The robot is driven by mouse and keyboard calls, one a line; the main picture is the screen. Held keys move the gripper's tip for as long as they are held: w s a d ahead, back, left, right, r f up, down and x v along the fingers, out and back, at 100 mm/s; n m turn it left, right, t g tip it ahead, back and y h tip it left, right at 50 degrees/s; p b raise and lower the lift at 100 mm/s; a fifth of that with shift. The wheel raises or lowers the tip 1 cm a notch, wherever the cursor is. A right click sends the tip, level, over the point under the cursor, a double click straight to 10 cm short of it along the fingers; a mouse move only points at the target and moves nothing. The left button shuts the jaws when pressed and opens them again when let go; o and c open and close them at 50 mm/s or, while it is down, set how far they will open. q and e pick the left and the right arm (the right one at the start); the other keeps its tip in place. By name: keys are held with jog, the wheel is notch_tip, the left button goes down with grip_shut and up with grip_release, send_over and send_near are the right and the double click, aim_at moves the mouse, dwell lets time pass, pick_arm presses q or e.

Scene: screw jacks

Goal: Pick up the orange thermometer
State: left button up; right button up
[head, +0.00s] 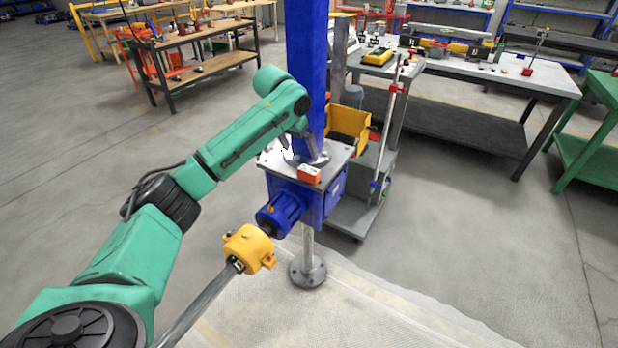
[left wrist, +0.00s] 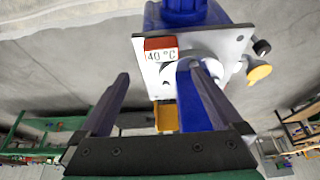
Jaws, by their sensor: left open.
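The orange thermometer (head: 309,174) is a small block on the front edge of the grey top plate (head: 337,158) of a blue screw jack (head: 318,205). In the left wrist view the thermometer (left wrist: 161,48) shows a white label reading "40 °C". My left gripper (head: 303,155) is over the plate, just behind the thermometer in the head view, partly lost against the blue column. My right gripper is not in view.
The blue column (head: 307,60) rises from the jack, close to my left arm. A blue motor (head: 280,214) and a yellow coupling (head: 248,248) on a shaft stick out at front left. A grey trolley with a yellow bin (head: 348,122) stands behind right. Floor at right is clear.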

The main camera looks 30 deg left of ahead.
aim_at(309, 169)
pick_arm(q)
jog(key=x, duration=0.6)
jog(key=p+x, duration=0.1)
jog(key=x, duration=0.6)
jog(key=shift+w+a+p, duration=0.15)
jog(key=shift+w+p, duration=0.1)
jog(key=shift+p, duration=0.05)
jog(key=shift+r, duration=0.2)
jog(key=c, duration=1.4)
